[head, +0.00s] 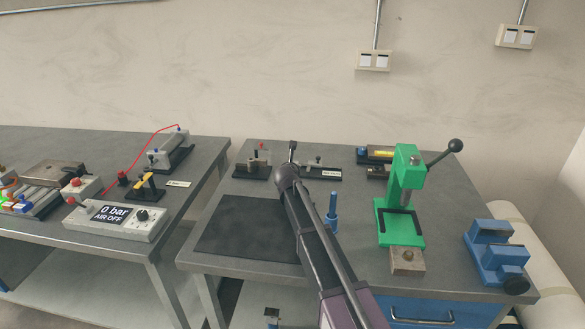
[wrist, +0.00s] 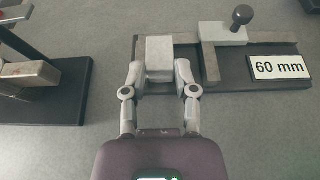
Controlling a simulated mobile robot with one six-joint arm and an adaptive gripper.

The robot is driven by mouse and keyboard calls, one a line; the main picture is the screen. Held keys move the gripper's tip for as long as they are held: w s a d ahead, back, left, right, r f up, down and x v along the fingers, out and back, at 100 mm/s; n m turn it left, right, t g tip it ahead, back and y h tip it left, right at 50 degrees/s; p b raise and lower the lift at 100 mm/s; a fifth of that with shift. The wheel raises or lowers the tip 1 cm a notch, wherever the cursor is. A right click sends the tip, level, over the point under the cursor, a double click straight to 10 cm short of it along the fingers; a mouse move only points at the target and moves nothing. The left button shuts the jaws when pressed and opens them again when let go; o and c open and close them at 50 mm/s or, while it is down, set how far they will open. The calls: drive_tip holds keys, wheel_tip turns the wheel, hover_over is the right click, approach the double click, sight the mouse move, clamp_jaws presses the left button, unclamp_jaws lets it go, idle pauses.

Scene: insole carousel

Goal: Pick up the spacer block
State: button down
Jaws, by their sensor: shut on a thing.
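The spacer block (wrist: 159,52) is a plain light-grey block in the upper middle of the wrist view. My gripper (wrist: 159,70) is shut on it, with one finger on each side. The block is at the left end of a dark base plate (wrist: 230,78), which carries a grey rail, a clamp piece with a black knob (wrist: 242,15) and a "60 mm" label (wrist: 279,67). I cannot tell whether the block touches the plate or is just above it. In the head view this plate (head: 318,177) shows beside my arm; the block and my fingertips are hidden there.
A dark fixture (wrist: 45,105) stands left of my gripper. On the same bench are a green lever press (head: 407,180), a blue upright tool (head: 332,210), a blue vise (head: 493,250) and a black mat (head: 240,228). The left bench holds an air control box (head: 115,218).

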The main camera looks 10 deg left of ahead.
drive_tip(key=shift+r+p, duration=1.65)
drive_tip(key=shift+r, duration=0.15)
drive_tip(key=s+d, duration=0.1)
drive_tip(key=s, duration=0.4)
drive_tip(key=s+d, duration=0.1)
drive_tip(key=s, duration=0.4)
drive_tip(key=s+d+r+p, duration=0.1)
drive_tip(key=s+d, duration=0.1)
drive_tip(key=s, duration=0.3)
drive_tip(key=shift+s, duration=0.25)
